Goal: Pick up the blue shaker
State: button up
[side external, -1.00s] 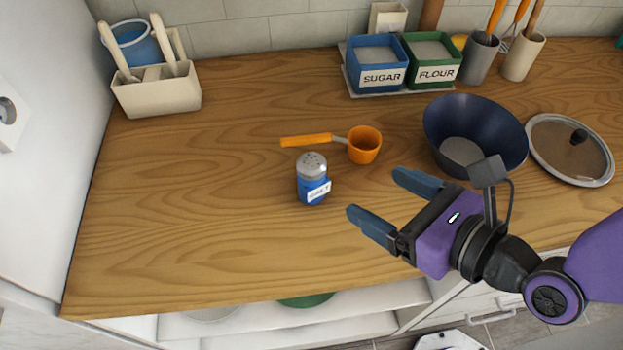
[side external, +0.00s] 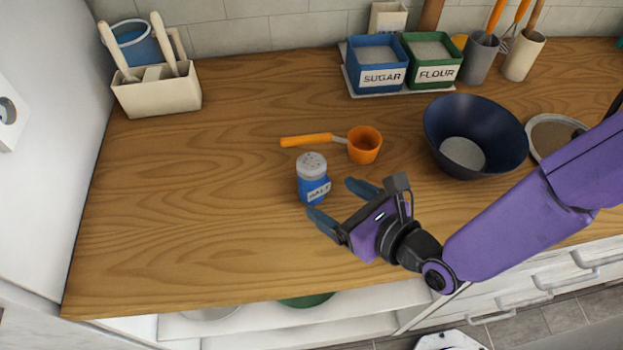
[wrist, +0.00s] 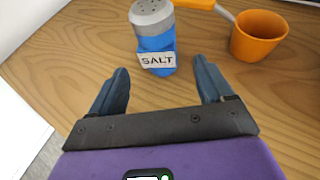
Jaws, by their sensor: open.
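The blue shaker (side external: 312,182) stands upright on the wooden counter. It has a grey perforated cap and a white label reading SALT. My gripper (side external: 342,201) is open and empty, low over the counter, just to the right and front of the shaker. In the wrist view the shaker (wrist: 155,42) stands ahead of my open gripper (wrist: 160,87), roughly centred between the two blue fingers and beyond their tips. The fingers do not appear to touch it.
An orange measuring cup (side external: 364,146) lies just behind the shaker, its handle pointing left. A dark blue bowl (side external: 500,128) and a lid (side external: 548,138) are to the right. Sugar (side external: 377,78) and flour (side external: 434,72) boxes stand at the back.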

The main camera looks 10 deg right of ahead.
aim_at(306, 180)
jog(key=shift+r+x, duration=0.15)
jog(key=shift+x, duration=2.1)
jog(key=shift+r+x, duration=0.1)
jog(key=shift+x, duration=2.1)
jog(key=shift+w, duration=0.1)
jog(key=c, duration=1.1)
